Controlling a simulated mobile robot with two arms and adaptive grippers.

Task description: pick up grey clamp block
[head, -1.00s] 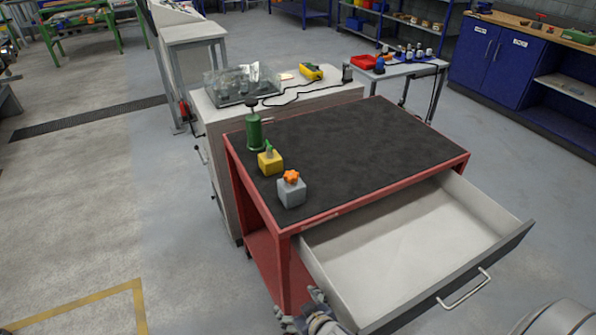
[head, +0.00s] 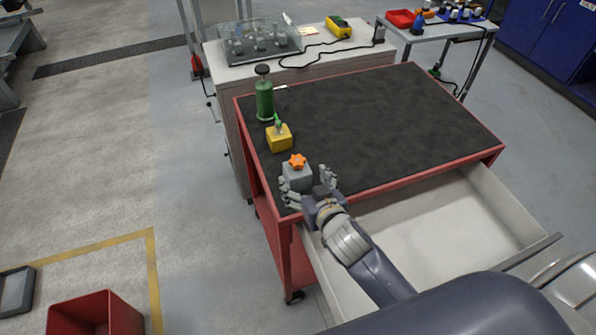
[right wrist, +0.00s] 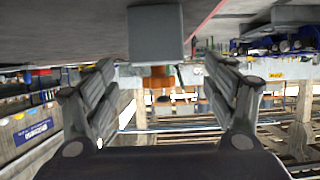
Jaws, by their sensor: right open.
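The grey clamp block (head: 297,180) with an orange star knob (head: 298,160) stands upright near the front left corner of the dark-topped red table (head: 380,125). My right gripper (head: 309,184) is open at the block, one finger at its front left and one at its right; I cannot tell whether they touch it. In the right wrist view the grey block (right wrist: 155,34) appears upside down, centred between the two spread fingers (right wrist: 160,95) and toward their tips, its knob hanging below. My left gripper is not in view.
A yellow block (head: 279,137) with a green top and a green cylinder (head: 264,98) stand behind the grey block along the left edge. An open, empty drawer (head: 450,225) juts out under my right arm. The rest of the tabletop is clear.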

